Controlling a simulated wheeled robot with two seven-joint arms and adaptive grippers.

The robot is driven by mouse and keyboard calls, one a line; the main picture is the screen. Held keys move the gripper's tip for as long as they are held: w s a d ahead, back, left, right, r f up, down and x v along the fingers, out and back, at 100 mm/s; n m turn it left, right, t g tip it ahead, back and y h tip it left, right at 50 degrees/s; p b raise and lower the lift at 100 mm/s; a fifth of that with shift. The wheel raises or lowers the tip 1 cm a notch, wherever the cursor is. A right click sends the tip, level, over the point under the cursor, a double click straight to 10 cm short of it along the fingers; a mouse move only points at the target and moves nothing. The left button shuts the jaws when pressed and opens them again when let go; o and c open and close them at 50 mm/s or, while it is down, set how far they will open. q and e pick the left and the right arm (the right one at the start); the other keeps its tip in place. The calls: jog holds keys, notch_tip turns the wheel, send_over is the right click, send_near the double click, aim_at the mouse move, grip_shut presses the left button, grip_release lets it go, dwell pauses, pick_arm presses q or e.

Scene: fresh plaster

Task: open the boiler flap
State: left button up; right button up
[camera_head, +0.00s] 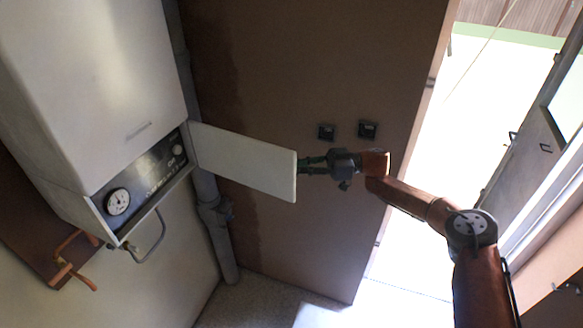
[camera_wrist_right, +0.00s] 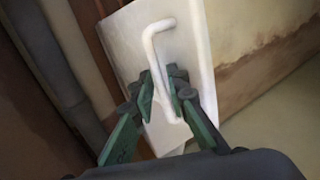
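The boiler (camera_head: 90,70) hangs on the wall at the left of the head view, with a dark control panel (camera_head: 150,182) along its lower front. Its white flap (camera_head: 245,160) is swung out to the right, hinged beside the panel, so the panel is uncovered. In the right wrist view the flap (camera_wrist_right: 192,40) fills the middle and carries a white bent handle (camera_wrist_right: 149,50). My right gripper (camera_head: 303,166) is at the flap's free edge. In the wrist view its green fingers (camera_wrist_right: 163,88) close around the handle's bar. My left gripper is out of view.
A grey pipe (camera_head: 207,185) runs down the wall behind the flap. Two dark switches (camera_head: 367,130) sit on the brown wall. A bright doorway (camera_head: 440,170) opens at the right behind my right arm. Copper pipes (camera_head: 72,265) show below the boiler.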

jog(key=w+d, duration=0.1)
jog(key=d, duration=1.1)
